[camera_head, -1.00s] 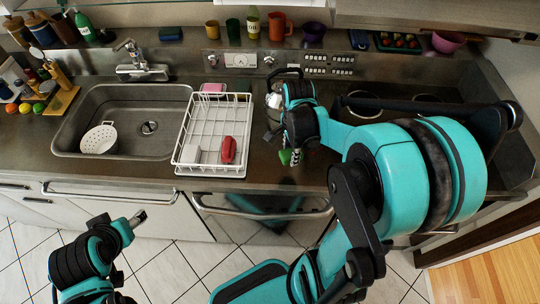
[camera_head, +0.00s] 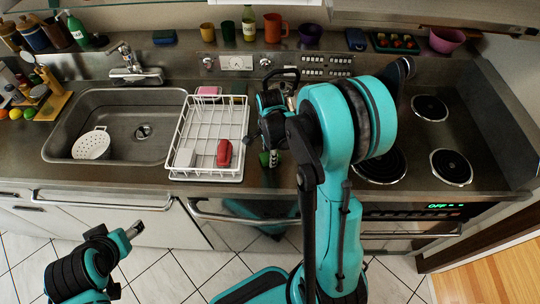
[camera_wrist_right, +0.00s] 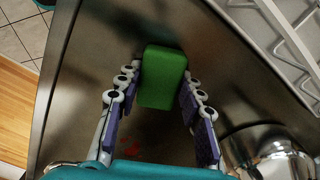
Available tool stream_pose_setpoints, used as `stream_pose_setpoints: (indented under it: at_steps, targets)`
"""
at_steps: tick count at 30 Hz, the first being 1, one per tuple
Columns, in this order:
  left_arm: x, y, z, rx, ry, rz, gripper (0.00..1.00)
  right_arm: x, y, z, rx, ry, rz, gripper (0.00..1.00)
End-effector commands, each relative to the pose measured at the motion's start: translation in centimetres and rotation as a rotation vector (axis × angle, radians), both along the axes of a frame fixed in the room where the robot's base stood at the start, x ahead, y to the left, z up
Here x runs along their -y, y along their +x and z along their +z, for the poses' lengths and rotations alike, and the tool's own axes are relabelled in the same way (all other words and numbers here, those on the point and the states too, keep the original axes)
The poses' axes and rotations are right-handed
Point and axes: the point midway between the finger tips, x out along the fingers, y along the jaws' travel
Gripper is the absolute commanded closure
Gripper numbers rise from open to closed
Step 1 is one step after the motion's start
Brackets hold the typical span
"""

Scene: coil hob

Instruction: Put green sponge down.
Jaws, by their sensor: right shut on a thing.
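The green sponge (camera_wrist_right: 162,76) is a small upright-looking block between the purple-padded fingers of my right gripper (camera_wrist_right: 160,90) in the wrist view. The fingers are shut on its sides. In the head view my right gripper (camera_head: 269,158) is over the strip of counter just right of the dish rack, pointing down; only a bit of green shows there, and whether the sponge touches the counter I cannot tell. My left gripper (camera_head: 133,230) is low at the left, in front of the cabinets and away from the counter; its finger opening is unclear.
The white dish rack (camera_head: 185,150) holds a red item (camera_head: 224,153) and a pale block. A shiny metal vessel (camera_wrist_right: 270,150) stands close to my right gripper. The sink (camera_head: 75,115) with a white colander (camera_head: 92,144) is left. Coil burners (camera_head: 451,166) are right.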

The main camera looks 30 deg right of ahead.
Motion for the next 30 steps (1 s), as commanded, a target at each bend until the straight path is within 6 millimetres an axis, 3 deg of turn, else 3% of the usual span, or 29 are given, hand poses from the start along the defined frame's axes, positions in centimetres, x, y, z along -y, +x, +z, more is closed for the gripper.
stream_pose_setpoints:
  at_steps: [5, 6, 8, 9, 20, 23, 30]
  targets:
    - [0.0, 0.0, -0.4, 0.000, 0.000, 0.000, 0.42, 0.0, 0.0, -0.4, 0.000, 0.000, 0.000, 1.00]
    - [0.0, 0.0, -0.4, 0.000, 0.000, 0.000, 0.42, 0.0, 0.0, -0.4, 0.000, 0.000, 0.000, 0.60]
    - [0.0, 0.0, -0.3, 0.000, 0.000, 0.000, 0.42, 0.0, 0.0, -0.3, 0.000, 0.000, 0.000, 0.44]
    - [0.0, 0.0, -0.3, 0.000, 0.000, 0.000, 0.42, 0.0, 0.0, -0.3, 0.000, 0.000, 0.000, 0.42]
    - [0.0, 0.0, 0.2, 0.000, 0.000, 0.000, 0.42, 0.0, 0.0, 0.2, 0.000, 0.000, 0.000, 0.42]
    - [0.0, 0.0, 0.6, 0.000, 0.000, 0.000, 0.42, 0.0, -0.1, 1.6, 0.000, 0.000, 0.000, 0.42]
    - [0.0, 0.0, 2.2, 0.000, 0.000, 0.000, 0.42, 0.0, -0.1, 7.1, 0.000, 0.000, 0.000, 0.42]
